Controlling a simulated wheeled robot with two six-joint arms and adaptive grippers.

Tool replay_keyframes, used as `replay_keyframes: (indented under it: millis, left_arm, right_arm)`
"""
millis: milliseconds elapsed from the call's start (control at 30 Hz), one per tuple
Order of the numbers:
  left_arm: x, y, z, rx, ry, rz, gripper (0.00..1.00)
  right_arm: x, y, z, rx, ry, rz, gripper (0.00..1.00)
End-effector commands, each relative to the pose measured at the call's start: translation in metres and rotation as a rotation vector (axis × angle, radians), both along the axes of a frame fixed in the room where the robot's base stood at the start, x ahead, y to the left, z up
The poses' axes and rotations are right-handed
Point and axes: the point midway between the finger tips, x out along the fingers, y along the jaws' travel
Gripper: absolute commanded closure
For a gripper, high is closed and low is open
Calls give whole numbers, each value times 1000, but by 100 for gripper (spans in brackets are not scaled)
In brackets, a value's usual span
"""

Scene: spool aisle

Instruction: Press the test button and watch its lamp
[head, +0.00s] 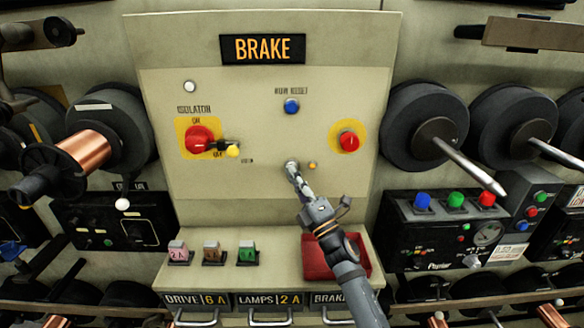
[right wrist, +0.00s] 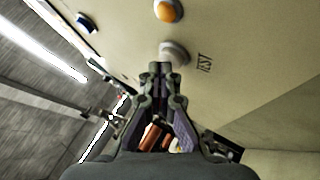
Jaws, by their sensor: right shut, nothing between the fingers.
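The test button is a pale round button (right wrist: 176,52) with the word TEST beside it in the right wrist view. In the head view the button (head: 291,165) is low on the cream BRAKE panel, partly covered by my gripper. My right gripper (head: 294,175) is shut and empty, its fingertips at the button; I cannot tell whether they touch it. The right wrist view shows the closed fingertips (right wrist: 160,68) overlapping the button's edge. The small amber lamp (head: 312,165) sits just right of the button; it also shows in the right wrist view (right wrist: 167,10). My left gripper is not in view.
The panel (head: 250,190) also carries a red isolator knob (head: 199,139), a blue button (head: 291,106) and a red button (head: 349,141). Below are several small switches and a red tray (head: 322,268) on a ledge. Large spools flank both sides.

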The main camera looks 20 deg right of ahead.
Motion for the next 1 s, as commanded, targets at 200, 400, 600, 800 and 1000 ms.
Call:
replay_keyframes:
  millis: [200, 400, 600, 800, 1000]
  left_arm:
    - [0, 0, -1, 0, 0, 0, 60]
    - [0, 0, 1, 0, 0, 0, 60]
    - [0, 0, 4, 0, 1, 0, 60]
    - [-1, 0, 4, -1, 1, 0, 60]
    - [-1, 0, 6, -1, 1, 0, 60]
  right_arm:
    - [2, -1, 0, 0, 1, 0, 100]
    - [-1, 0, 0, 0, 1, 0, 100]
    - [-13, 3, 1, 1, 1, 0, 100]
    - [-16, 4, 0, 0, 0, 0, 100]
    - [-21, 6, 1, 1, 1, 0, 100]
